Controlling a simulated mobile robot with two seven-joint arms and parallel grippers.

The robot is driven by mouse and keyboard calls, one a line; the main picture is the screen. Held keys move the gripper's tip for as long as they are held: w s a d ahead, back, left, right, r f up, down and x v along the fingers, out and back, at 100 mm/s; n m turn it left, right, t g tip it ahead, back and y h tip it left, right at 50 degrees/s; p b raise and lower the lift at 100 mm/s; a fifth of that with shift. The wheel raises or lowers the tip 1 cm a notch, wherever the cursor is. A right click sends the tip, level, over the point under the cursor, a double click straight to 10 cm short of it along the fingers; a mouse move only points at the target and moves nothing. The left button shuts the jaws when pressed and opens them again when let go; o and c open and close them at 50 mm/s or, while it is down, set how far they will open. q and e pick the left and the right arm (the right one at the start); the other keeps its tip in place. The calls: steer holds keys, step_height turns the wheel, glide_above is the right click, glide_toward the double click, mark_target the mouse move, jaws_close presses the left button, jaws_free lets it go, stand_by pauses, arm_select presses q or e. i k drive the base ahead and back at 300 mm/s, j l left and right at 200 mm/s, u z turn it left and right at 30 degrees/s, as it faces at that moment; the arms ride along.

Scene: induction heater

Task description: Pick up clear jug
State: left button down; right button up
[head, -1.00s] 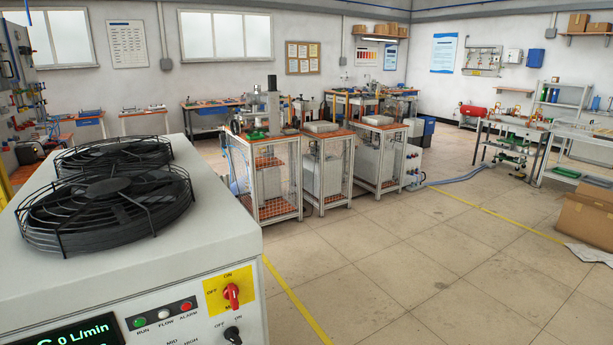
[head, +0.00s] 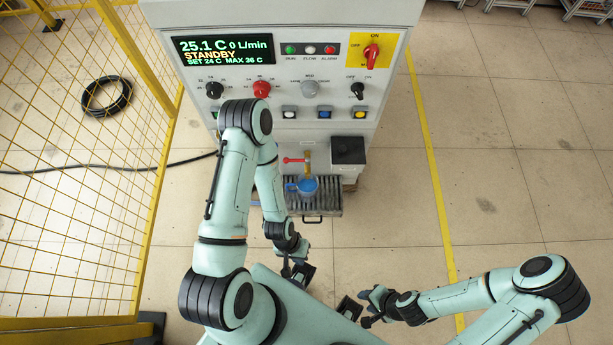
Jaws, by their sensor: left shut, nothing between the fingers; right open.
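A small jug (head: 308,187) with a blue look and a handle on its left stands on the slatted drip tray (head: 318,207) at the front of the machine, under a brass tap (head: 308,160) with a red lever. I cannot tell if the blue is the jug or its contents. My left gripper (head: 298,272) is shut and empty, below the tray in the picture and apart from the jug. My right gripper (head: 352,308) is open and empty, lower and to the right, farther from the jug.
The machine's front panel (head: 275,75) carries a display, knobs and buttons. A black box (head: 347,150) sits right of the tap. A yellow mesh fence (head: 75,190) stands at left, with a coiled black hose (head: 107,97) behind it. The floor at right is clear.

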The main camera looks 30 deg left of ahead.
mark_target(308, 189)
steer(key=k+l, duration=1.3)
steer(key=l, duration=0.1)
